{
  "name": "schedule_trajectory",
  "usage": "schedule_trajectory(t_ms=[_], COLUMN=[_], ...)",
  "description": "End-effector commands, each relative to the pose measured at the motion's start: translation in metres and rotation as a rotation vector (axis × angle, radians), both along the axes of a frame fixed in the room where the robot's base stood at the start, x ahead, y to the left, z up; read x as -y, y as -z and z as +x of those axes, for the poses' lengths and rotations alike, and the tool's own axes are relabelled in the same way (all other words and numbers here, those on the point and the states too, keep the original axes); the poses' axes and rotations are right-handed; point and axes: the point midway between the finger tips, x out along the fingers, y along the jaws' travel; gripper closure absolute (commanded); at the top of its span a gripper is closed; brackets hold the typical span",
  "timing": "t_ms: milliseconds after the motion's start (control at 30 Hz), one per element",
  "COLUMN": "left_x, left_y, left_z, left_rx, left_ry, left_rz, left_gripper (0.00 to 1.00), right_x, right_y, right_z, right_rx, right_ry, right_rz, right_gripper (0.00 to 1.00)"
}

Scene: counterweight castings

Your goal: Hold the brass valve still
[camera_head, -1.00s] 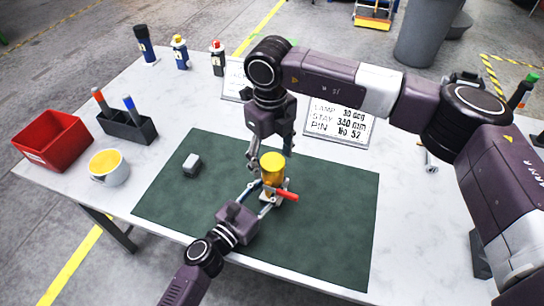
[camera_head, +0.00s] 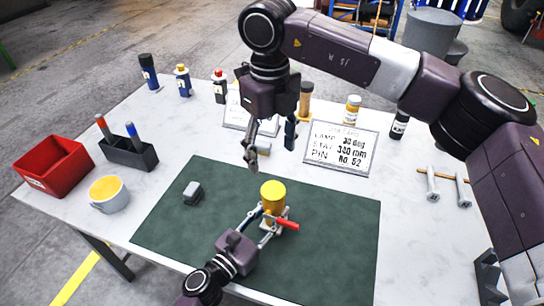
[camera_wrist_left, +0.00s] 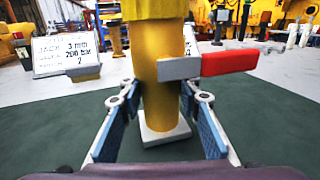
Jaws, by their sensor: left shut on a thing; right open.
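The brass valve (camera_head: 272,195) stands upright on the green mat (camera_head: 330,245), with a yellow top, a red lever handle (camera_head: 287,223) pointing right and a pale square base. In the left wrist view the valve (camera_wrist_left: 160,100) fills the middle, with its red lever (camera_wrist_left: 230,60) to the right. My left gripper (camera_head: 268,222) is shut on the valve's body low down, its blue-padded fingers on either side in the left wrist view (camera_wrist_left: 160,105). My right gripper (camera_head: 270,150) is open and empty, pointing down above and behind the valve, apart from it.
A small grey block (camera_head: 193,192) lies on the mat at left. A white cup (camera_head: 108,195), red bin (camera_head: 54,165) and dark pen holder (camera_head: 128,152) stand further left. A sign (camera_head: 341,150) and several bottles stand behind. The mat's right half is clear.

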Motion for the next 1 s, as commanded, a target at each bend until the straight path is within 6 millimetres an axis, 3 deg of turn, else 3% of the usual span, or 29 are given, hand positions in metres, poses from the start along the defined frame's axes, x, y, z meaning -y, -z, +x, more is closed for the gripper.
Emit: schedule_trajectory(t_ms=[167, 200, 367, 733, 1000], left_x=[0.001, 0.001, 0.0, -0.003, -0.032], left_y=[-0.003, -0.003, -0.003, 0.0, 0.001], left_z=[0.001, 0.001, 0.001, -0.005, -0.044], left_rx=[0.004, 0.004, 0.004, 0.0, -0.002], left_ry=[0.001, 0.001, 0.001, 0.0, -0.001], left_rz=[-0.003, -0.003, -0.003, -0.001, -0.001], left_gripper=[1.0, 0.66, 0.49, 0.49, 0.49], right_x=[0.0, 0.0, 0.0, 0.0, 0.0], right_y=[0.0, 0.0, 0.0, 0.0, 0.0], right_z=[0.0, 0.0, 0.0, 0.0, 0.0], right_rx=[0.0, 0.0, 0.0, 0.0, 0.0], right_ry=[0.0, 0.0, 0.0, 0.0, 0.0], right_rz=[0.0, 0.0, 0.0, 0.0, 0.0], right_gripper=[0.37, 0.37, 0.37, 0.37, 0.37])
